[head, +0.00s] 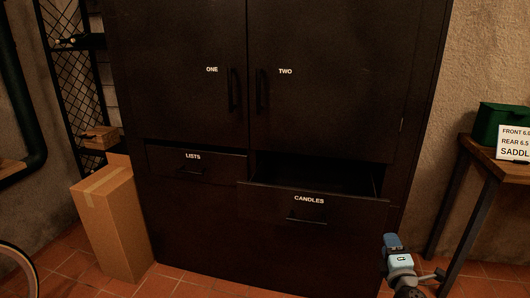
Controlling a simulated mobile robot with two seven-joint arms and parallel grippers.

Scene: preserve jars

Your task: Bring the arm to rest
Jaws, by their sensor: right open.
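My right arm shows at the lower right, in front of the cabinet's right edge. Its gripper (436,277) is small and partly cut off by the bottom edge of the view. It is open, and I see nothing between its fingers. It is apart from the drawer handles. My left gripper is not in view.
The dark cabinet (180,90) has shut doors ONE and TWO. The CANDLES drawer (350,212) is pulled out; its visible inside looks empty. The LISTS drawer (215,168) is left of it. A cardboard box (110,220) stands left, a wooden table (485,155) right.

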